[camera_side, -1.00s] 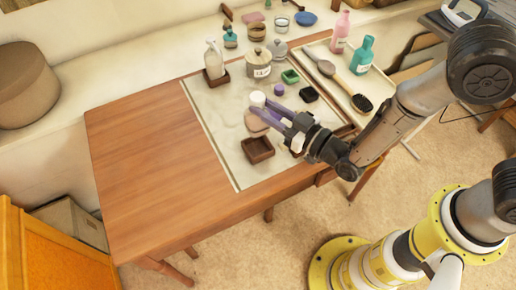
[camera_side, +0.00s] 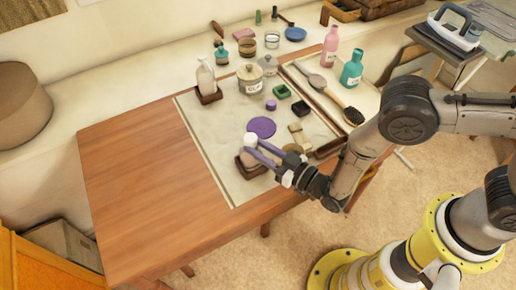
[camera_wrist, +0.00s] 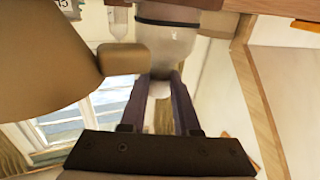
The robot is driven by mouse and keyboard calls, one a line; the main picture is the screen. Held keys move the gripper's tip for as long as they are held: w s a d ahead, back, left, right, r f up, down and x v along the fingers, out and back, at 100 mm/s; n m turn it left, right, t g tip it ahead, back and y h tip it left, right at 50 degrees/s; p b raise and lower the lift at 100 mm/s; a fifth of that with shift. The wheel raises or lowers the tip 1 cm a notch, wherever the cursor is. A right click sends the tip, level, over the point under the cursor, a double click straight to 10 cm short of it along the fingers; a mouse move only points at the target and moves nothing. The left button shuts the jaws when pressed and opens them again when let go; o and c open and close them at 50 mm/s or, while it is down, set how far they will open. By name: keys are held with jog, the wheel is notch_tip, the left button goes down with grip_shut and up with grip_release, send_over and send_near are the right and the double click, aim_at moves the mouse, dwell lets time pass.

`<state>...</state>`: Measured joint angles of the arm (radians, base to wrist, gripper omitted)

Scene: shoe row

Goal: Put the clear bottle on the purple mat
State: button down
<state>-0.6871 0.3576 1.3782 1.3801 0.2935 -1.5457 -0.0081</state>
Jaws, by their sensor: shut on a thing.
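The purple mat (camera_side: 262,127) is a flat round disc on the pale sheet, with nothing on it. My gripper (camera_side: 257,150) is shut on a pale, squat container with a round white top (camera_side: 250,139). It is held at or just above a dark brown tray (camera_side: 240,168), in front of the mat; contact is unclear. In the wrist view the held container (camera_wrist: 170,45) looks whitish and partly see-through between the fingers (camera_wrist: 162,88). A clear bottle (camera_side: 206,78) with a narrow neck stands upright in another brown tray at the back left.
A lidded jar (camera_side: 250,80), a small purple item (camera_side: 271,104), green (camera_side: 282,91) and black (camera_side: 300,108) boxes stand behind the mat. Tan blocks (camera_side: 298,134) lie right of it. A tray with a brush (camera_side: 350,115) is farther right. The table's left side (camera_side: 140,170) is clear.

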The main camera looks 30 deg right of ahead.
jog(key=shift+f, duration=0.35)
jog(key=shift+f, duration=0.1)
jog(key=shift+f, duration=0.1)
jog(key=c, duration=0.6)
grip_release()
jog(key=shift+c, duration=0.2)
jog(key=v, duration=1.3)
jog(key=shift+s+d+r, duration=0.15)
jog(key=shift+s+r, duration=0.1)
jog(key=shift+s, duration=0.1)
